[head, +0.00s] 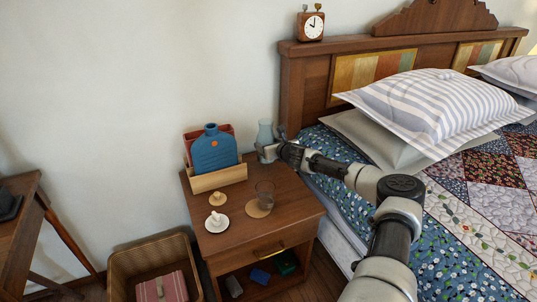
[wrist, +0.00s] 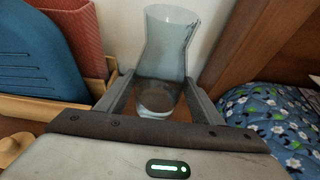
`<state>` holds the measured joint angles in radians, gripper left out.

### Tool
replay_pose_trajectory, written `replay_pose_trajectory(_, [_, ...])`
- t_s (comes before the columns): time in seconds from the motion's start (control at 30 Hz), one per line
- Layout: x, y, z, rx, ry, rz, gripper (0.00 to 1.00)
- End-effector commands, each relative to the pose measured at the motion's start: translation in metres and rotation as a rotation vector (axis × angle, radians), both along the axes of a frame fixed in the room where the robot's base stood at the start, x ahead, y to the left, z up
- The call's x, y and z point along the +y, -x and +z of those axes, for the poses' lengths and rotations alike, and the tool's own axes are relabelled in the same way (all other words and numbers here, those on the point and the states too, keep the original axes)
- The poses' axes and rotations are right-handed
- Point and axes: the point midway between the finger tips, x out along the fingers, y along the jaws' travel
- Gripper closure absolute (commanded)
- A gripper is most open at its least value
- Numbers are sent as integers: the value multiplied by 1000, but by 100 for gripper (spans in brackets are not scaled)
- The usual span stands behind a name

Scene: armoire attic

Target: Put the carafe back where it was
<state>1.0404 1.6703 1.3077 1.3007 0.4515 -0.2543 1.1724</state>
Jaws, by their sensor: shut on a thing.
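The carafe (head: 265,132) is a pale blue-grey clear glass vessel with a flared rim and narrowed neck. It stands upright at the back right corner of the nightstand (head: 265,234), near the wall. My gripper (head: 268,151) is shut on it. In the wrist view the carafe (wrist: 165,45) sits between the two fingers of my gripper (wrist: 160,92), one on each side of its lower body. I cannot tell whether its base touches the nightstand top or is slightly above it.
A wooden holder (head: 217,179) with a blue bottle-shaped item (head: 214,152) stands left of the carafe. The bed (head: 340,165) is close on the right.

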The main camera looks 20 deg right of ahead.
Motion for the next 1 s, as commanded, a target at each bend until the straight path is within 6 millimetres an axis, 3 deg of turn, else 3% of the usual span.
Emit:
replay_pose_trajectory(0.23, [1, 0, -31, -2, -1, 2, 85])
replay_pose_trajectory(0.6, [0, 0, -34, -2, 0, 1, 85])
replay_pose_trajectory(0.63, [0, 0, -36, 1, 1, 1, 36])
replay_pose_trajectory(0.7, [0, 0, -36, 1, 1, 1, 24])
replay_pose_trajectory(0.73, [0, 0, -36, 1, 1, 1, 21])
replay_pose_trajectory(1.0, [0, 0, -35, 1, 1, 0, 21])
